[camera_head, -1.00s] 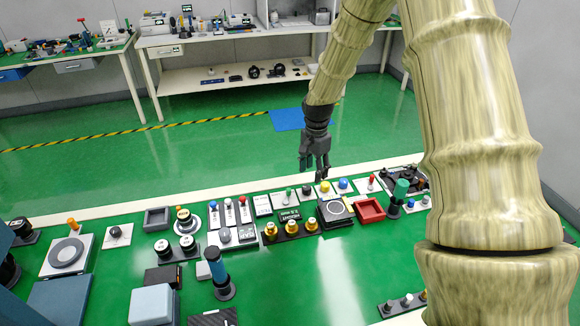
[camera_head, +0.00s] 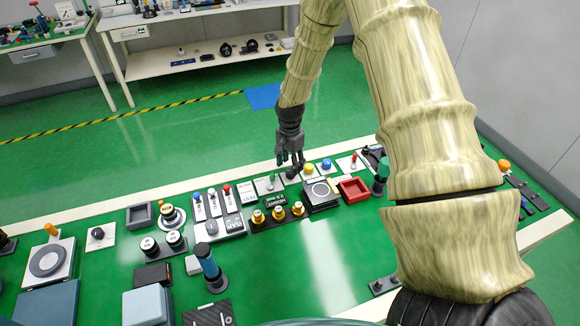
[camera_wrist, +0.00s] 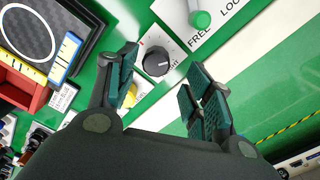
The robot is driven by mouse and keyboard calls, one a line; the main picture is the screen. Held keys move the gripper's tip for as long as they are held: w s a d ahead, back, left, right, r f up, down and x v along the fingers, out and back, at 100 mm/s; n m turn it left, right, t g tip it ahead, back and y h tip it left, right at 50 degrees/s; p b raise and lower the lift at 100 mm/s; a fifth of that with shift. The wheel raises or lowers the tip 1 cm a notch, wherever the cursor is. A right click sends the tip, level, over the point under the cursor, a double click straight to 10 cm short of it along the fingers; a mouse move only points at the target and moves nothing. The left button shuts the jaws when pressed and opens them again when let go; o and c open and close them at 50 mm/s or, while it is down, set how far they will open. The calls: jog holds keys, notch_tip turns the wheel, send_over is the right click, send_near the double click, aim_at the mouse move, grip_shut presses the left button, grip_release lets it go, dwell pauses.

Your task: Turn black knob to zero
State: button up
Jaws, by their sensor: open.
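A round black knob (camera_wrist: 156,62) with a pale pointer line sits on a small white plate with printed marks in the wrist view. My gripper (camera_wrist: 163,82) is open, with its dark teal-padded fingers on either side in the picture. The knob shows between the fingertips, with no clear contact. In the head view my gripper (camera_head: 291,164) points down at the back row of the panel, over the knob's place, and largely hides it.
A yellow button (camera_head: 308,169) and a blue button (camera_head: 326,164) stand just right of my gripper. A green-handled slider plate (camera_wrist: 200,18) marked FREE and LOCK lies beside the knob. A red tray (camera_head: 353,189) and gold knobs (camera_head: 278,213) are nearby.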

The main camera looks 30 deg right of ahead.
jog(key=shift+s+f, duration=0.4)
jog(key=shift+s, duration=0.1)
jog(key=shift+a+f, duration=0.1)
jog(key=shift+f, duration=0.2)
jog(key=shift+w+f, duration=0.3)
jog(key=shift+f, duration=0.25)
jog(key=shift+s+r, duration=0.15)
jog(key=shift+s, duration=0.05)
jog(key=shift+w, duration=0.1)
jog(key=c, duration=1)
